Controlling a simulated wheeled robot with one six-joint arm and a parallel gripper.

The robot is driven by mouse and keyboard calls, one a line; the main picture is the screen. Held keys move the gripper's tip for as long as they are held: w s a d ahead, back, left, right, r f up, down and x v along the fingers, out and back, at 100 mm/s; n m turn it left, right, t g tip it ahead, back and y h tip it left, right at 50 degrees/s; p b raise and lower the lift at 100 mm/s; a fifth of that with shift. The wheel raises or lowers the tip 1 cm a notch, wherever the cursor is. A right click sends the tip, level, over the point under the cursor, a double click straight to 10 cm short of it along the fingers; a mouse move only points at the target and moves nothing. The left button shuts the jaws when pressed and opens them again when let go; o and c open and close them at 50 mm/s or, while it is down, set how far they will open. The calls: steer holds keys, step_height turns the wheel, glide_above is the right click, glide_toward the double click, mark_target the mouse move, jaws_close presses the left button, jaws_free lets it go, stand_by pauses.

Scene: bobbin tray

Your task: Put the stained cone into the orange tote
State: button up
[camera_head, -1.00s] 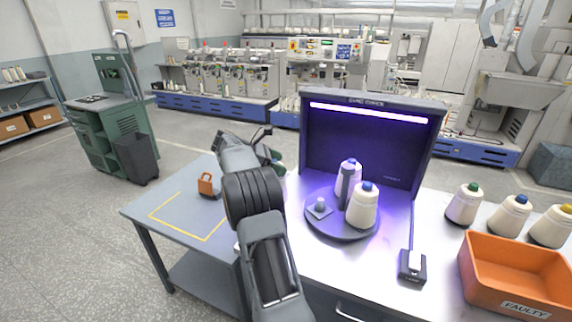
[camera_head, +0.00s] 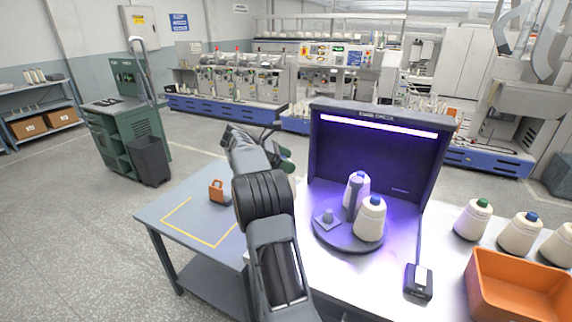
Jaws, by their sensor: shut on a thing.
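My gripper (camera_head: 283,153) is mostly hidden behind my own arm, above the right part of the grey table. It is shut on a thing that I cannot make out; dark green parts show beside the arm. Two white cones with blue tips stand on the round dark turntable (camera_head: 335,240) in the lit booth: a rear cone (camera_head: 357,192) and a front cone (camera_head: 370,220).
The dark booth (camera_head: 375,150) rises behind the turntable. A small black device (camera_head: 419,282) lies between turntable and tote. A green-tipped cone (camera_head: 473,220) and other cones (camera_head: 519,235) stand behind the tote. An orange tag-like object (camera_head: 217,190) is on the table by a yellow outline.

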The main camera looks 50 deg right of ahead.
step_height(320, 180, up, 14)
steer(key=p, duration=0.9)
